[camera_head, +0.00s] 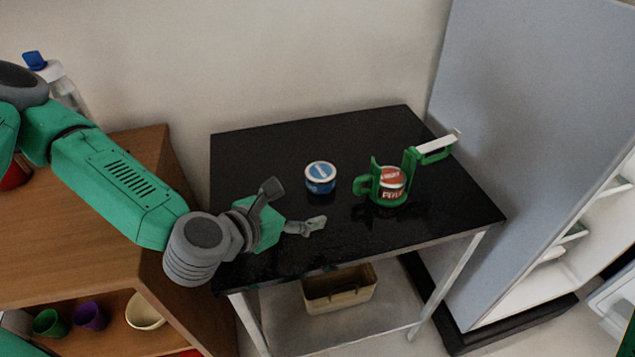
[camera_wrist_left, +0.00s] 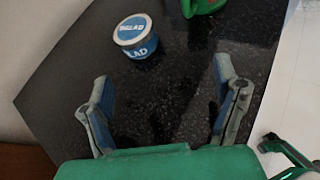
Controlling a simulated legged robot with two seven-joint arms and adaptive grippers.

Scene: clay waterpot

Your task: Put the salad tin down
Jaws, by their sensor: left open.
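The salad tin (camera_head: 320,178) is a small round blue tin with a pale lid, standing upright on the black tabletop (camera_head: 270,140). In the left wrist view the tin (camera_wrist_left: 136,37) shows lettering on its lid and side, beyond the fingertips. My left gripper (camera_head: 294,206) is open, its two fingers spread with nothing between them. In the left wrist view the gripper (camera_wrist_left: 162,80) is short of the tin and apart from it.
A green handled vessel (camera_head: 361,188) with a red-labelled can (camera_head: 392,180) stands right of the tin. A wooden shelf unit (camera_head: 110,190) is at left, an open fridge (camera_head: 530,130) at right. A box (camera_head: 340,290) sits below the table. The table's back left is clear.

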